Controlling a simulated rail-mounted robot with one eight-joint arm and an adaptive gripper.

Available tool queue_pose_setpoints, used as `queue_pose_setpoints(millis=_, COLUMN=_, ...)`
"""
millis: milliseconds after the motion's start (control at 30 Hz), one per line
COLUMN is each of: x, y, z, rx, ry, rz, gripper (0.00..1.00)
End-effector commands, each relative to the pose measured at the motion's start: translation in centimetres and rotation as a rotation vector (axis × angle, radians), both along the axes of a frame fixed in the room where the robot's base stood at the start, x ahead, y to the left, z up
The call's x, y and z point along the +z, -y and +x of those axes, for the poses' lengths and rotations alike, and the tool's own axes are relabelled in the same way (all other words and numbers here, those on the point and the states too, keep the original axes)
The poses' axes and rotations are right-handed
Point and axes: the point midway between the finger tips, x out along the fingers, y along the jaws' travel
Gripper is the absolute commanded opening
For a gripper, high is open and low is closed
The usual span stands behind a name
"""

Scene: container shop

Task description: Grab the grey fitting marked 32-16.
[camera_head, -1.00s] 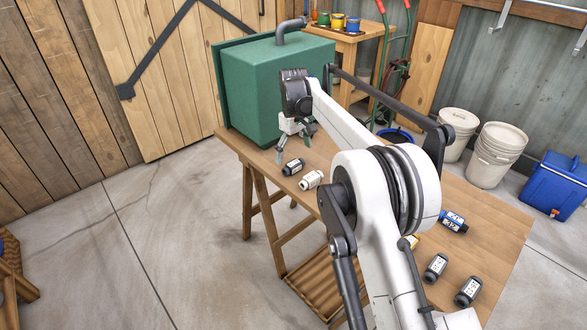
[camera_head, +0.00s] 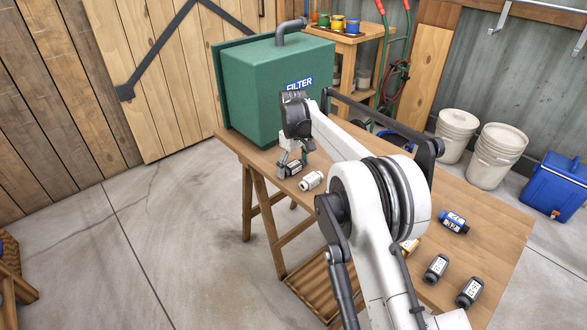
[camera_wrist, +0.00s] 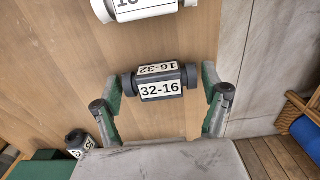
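The grey fitting marked 32-16 (camera_wrist: 161,83) lies on the wooden table, its label facing the camera in the wrist view. In the head view the dark fitting (camera_head: 293,169) is partly hidden by my gripper (camera_head: 292,163). My gripper is open, with its two green-padded fingers on either side of the fitting's ends in the wrist view (camera_wrist: 162,80). A narrow gap shows at each end, so the fingers do not appear to press on it.
A white fitting (camera_head: 312,181) lies close by; it also shows at the top of the wrist view (camera_wrist: 140,8). Another dark fitting (camera_wrist: 77,141) is at lower left there. The green filter box (camera_head: 262,98) stands just behind. More fittings, including a blue one (camera_head: 454,222), lie farther right.

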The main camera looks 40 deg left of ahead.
Motion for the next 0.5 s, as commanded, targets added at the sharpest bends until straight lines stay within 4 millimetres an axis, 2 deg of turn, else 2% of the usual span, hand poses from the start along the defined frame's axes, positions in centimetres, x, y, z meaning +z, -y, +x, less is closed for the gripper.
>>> queue_pose_setpoints(millis=33, x=0.01, y=0.00, z=0.00, rx=0.000, ry=0.000, rz=0.000, gripper=0.69)
queue_pose_setpoints(millis=233, x=0.02, y=0.00, z=0.00, rx=0.000, ry=0.000, rz=0.000, gripper=0.42)
queue_pose_setpoints(millis=500, x=0.12, y=0.00, z=0.00, rx=0.000, ry=0.000, rz=0.000, gripper=0.41)
